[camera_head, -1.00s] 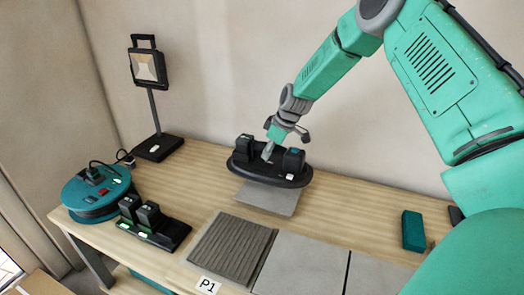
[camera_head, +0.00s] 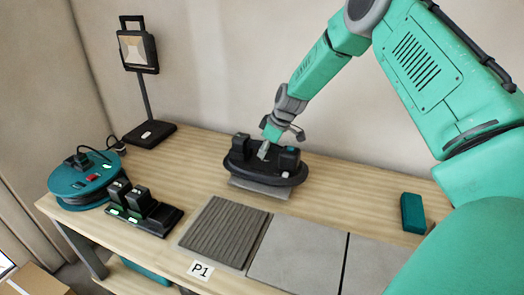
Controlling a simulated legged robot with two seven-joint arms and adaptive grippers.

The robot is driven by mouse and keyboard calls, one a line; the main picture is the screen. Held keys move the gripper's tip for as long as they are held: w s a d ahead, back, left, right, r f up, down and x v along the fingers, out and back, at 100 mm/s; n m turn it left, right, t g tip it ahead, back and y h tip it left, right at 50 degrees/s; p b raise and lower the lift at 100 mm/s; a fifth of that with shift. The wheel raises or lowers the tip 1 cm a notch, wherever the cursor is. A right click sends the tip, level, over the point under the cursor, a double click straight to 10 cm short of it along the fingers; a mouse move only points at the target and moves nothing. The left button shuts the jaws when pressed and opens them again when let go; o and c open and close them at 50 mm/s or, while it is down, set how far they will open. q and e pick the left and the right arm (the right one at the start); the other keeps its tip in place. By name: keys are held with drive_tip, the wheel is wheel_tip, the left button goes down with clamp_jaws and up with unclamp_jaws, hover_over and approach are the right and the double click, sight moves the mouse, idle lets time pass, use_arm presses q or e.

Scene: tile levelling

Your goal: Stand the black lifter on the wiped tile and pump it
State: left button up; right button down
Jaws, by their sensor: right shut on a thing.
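The black lifter (camera_head: 264,178), an oval dark body with raised blocks at both ends, is upright at the back middle of the bench. My right gripper (camera_head: 264,149) comes down from above and is shut on the lifter's middle part, though the fingertips are partly hidden there. A grey tile (camera_head: 259,190) lies on the wood directly under the lifter, and only its front strip shows. The lifter's base looks on the tile or very close above it; I cannot tell if they touch. My left gripper is not in view.
A ribbed dark tile (camera_head: 225,232) and plain grey tiles (camera_head: 298,255) lie at the front, by a P1 label (camera_head: 200,270). A charger with batteries (camera_head: 145,210), a teal cable reel (camera_head: 85,184) and a lamp (camera_head: 138,50) stand left. A teal block (camera_head: 412,212) is right.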

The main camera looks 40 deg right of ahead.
drive_tip(key=shift+d, duration=0.5)
drive_tip(key=shift+a+r+h, duration=0.15)
drive_tip(key=shift+a+h, duration=0.15)
drive_tip(key=shift+a, duration=0.2)
drive_tip(key=shift+d, duration=0.15)
drive_tip(key=shift+d+f, duration=0.25)
drive_tip(key=shift+d, duration=0.1)
drive_tip(key=shift+s, duration=0.1)
drive_tip(key=shift+a, duration=0.3)
drive_tip(key=shift+d, duration=0.2)
drive_tip(key=shift+a+f, duration=0.1)
drive_tip(key=shift+a, duration=0.2)
